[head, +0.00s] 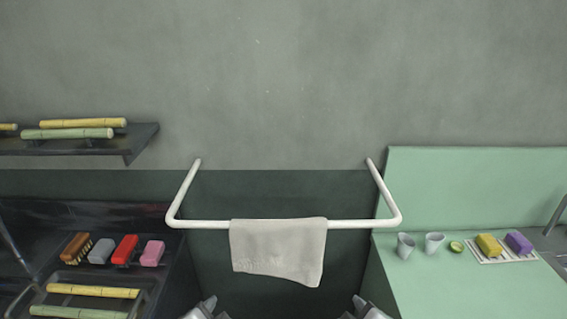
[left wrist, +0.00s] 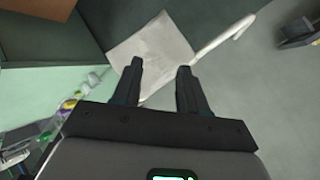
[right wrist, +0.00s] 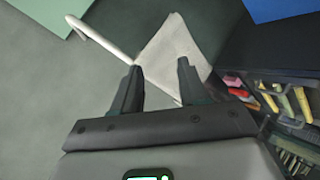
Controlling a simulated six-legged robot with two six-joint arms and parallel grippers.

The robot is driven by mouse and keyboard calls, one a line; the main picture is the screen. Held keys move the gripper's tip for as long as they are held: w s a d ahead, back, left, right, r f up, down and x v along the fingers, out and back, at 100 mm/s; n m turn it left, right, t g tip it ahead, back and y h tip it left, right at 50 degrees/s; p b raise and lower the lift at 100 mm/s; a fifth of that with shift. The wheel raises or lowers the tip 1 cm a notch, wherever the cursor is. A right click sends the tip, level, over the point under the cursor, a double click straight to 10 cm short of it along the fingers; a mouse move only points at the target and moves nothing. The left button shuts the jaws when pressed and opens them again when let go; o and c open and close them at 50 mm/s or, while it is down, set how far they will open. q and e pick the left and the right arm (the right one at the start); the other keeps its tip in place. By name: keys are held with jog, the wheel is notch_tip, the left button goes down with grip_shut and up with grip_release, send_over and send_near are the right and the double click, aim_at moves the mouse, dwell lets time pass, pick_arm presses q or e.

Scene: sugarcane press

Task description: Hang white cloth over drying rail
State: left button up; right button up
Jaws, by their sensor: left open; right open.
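In the head view only small parts of my grippers show at the bottom edge, below the cloth. My left gripper (left wrist: 160,68) is open with nothing between its fingers. My right gripper (right wrist: 158,68) is open and empty too. The cloth's back side is hidden.
A dark shelf (head: 140,140) with cane pieces is at the left. Below it, a dark counter holds a brush (head: 76,247), coloured blocks and a cane tray. The green counter (head: 430,285) at right holds two cups (head: 434,243), a lime half (head: 456,247) and sponges (head: 489,245).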

pick_arm(q)
jog(key=s+f+n+g+h+b, duration=0.1)
jog(key=s+f+n+g+b, duration=0.1)
jog(key=f, duration=1.1)
jog(key=s+f+n+g+h+b, duration=0.1)
jog(key=s+f+n+g, duration=0.3)
jog(key=f, duration=0.9)
jog(key=s+f+n+g+h+b, duration=0.2)
jog(key=s+f+n+g, duration=0.2)
jog(key=f, duration=1)
jog(key=s+n, duration=0.2)
jog(key=shift+s+a+n+b, duration=0.3)
jog(key=shift+s+b, duration=0.05)
jog(key=shift+b, duration=0.05)
pick_arm(e)
jog(key=s+f+m+g+y, duration=0.1)
jog(key=s+f+m+g, duration=0.2)
jog(key=f, duration=1)
jog(key=s+f+m+g+y, duration=0.1)
jog(key=s+f+m+g, duration=0.2)
jog(key=f, duration=1)
jog(key=s+f+m+g+y, duration=0.2)
jog(key=s+f+m+g, duration=0.2)
jog(key=f, duration=1)
jog(key=s+m, duration=0.2)
jog(key=shift+s+a+m, duration=0.15)
jog(key=shift+s+m, duration=0.15)
jog(key=shift+s, duration=0.05)
